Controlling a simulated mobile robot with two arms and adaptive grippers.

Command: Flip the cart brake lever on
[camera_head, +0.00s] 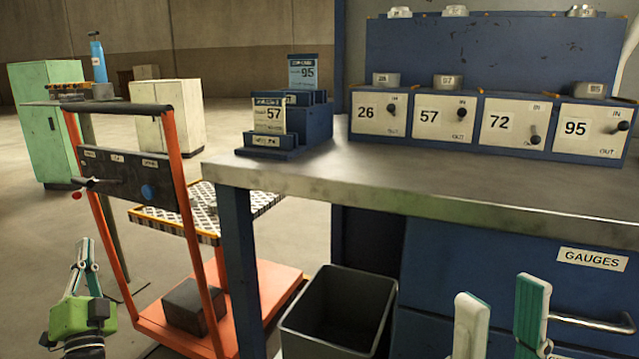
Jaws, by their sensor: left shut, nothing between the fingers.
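The orange cart (183,180) stands at the left, with a dark control panel (125,175) between its uprights. A short dark lever (98,184) sticks out at the panel's left side, near a red knob (76,196). A blue round knob (149,191) is at the panel's right. The small white labels above are too small to read, so I cannot tell which control is the brake or how it is set. My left gripper (86,243) is shut and empty, below and apart from the panel. My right gripper (502,290) is open and empty at the lower right.
A metal-topped workbench (430,185) with blue drawers fills the right. A green cabinet (40,125) stands behind. Open floor lies left of the cart.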

